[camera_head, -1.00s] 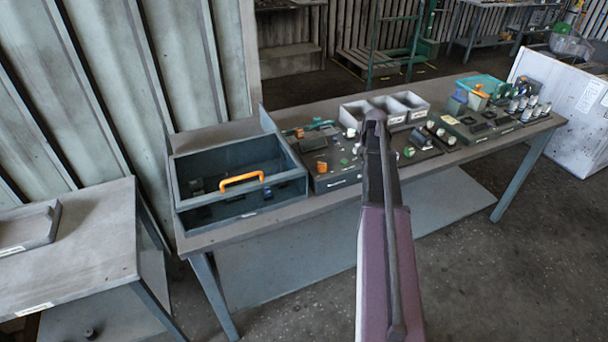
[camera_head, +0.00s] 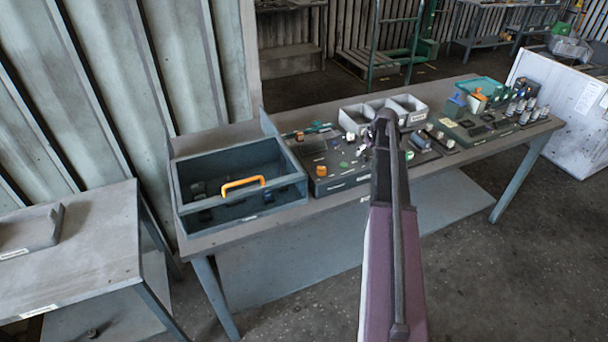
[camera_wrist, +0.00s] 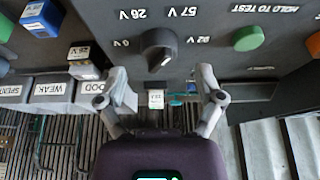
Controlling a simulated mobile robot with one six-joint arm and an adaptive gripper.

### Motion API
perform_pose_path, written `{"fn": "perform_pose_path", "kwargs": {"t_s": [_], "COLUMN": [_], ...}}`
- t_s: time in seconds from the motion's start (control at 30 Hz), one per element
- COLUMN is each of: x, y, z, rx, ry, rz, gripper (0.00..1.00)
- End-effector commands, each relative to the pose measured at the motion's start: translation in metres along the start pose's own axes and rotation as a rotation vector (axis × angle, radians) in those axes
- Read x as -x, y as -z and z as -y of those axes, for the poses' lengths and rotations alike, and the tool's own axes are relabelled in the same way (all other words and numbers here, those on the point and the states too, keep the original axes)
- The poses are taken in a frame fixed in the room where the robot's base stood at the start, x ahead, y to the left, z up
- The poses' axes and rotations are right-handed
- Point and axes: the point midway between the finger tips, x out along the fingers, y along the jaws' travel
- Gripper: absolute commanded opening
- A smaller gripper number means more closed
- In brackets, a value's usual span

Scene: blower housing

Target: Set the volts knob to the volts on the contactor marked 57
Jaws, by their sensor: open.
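In the wrist view the picture is upside down. The black volts knob (camera_wrist: 158,48) sits on a dark panel (camera_wrist: 215,75) with printed marks 0, 28 V, 57 V and 92 V around it. A pale mark shows on its lower edge; I cannot tell surely which value it points to. My gripper (camera_wrist: 162,84) is open and empty, its two fingers apart, with the knob just beyond the gap between them. In the head view my arm hides most of my gripper and the knob.
A green button (camera_wrist: 250,38) is beside the knob, with an orange one (camera_wrist: 314,43) farther right. Grey labelled bins (camera_head: 409,108) stand behind the panel. An open box with an orange handle (camera_head: 243,182) is at the table's left. Another panel (camera_head: 480,128) with parts stands at right.

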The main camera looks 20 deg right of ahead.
Motion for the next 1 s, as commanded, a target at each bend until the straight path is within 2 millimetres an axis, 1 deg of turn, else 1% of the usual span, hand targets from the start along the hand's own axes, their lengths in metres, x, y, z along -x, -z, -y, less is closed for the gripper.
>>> {"fn": "perform_pose_path", "kwargs": {"t_s": [0.03,1.0], "x": [0.010,0.098], "y": [0.001,0.001], "z": [0.000,0.000], "rx": [-0.001,-0.002], "ry": [0.000,0.000], "rz": [0.000,0.001], "gripper": [0.86,0.86]}}
